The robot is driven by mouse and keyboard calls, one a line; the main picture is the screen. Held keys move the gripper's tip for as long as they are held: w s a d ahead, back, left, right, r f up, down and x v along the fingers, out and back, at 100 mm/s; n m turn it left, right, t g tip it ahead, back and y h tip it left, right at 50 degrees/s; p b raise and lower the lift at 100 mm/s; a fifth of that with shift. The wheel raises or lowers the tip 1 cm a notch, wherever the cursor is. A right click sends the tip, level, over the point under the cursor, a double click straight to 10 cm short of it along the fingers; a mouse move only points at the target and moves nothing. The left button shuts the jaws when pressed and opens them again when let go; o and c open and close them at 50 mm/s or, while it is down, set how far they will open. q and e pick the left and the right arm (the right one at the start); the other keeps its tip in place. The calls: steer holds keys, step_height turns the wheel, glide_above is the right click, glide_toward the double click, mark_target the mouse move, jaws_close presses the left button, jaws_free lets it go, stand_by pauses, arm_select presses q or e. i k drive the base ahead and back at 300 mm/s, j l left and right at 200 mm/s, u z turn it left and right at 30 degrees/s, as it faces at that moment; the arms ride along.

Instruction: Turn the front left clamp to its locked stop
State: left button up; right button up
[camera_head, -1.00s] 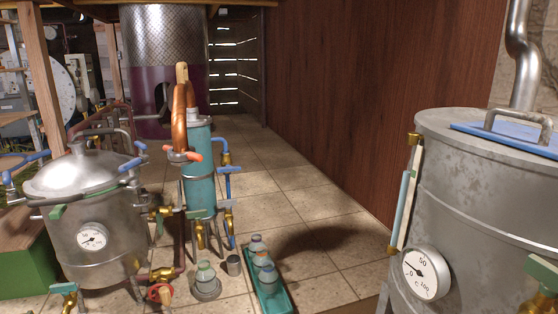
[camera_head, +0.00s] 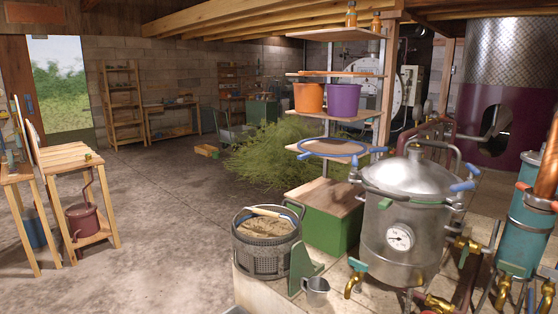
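The metal still (camera_head: 390,225) stands at the right of the head view, with a domed lid (camera_head: 408,176) resting on it. Blue-handled clamps sit around its rim. The front left clamp (camera_head: 353,176) appears at the left side of the rim, its handle pointing out to the left. Another blue clamp handle (camera_head: 378,150) is behind it, and more blue handles (camera_head: 462,187) are on the right side. Whether any clamp is locked cannot be told at this size. Neither of my grippers is in view.
A basket (camera_head: 268,257) of material and a metal cup (camera_head: 317,291) stand left of the still, near a green box (camera_head: 325,232). A teal condenser (camera_head: 525,235) is at the right edge. Open concrete floor (camera_head: 165,215) lies to the left.

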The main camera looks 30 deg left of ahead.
mark_target(353, 174)
steer(key=u, duration=0.6)
steer(key=i+j+u, duration=0.2)
steer(key=i+u, duration=0.2)
steer(key=i, duration=0.15)
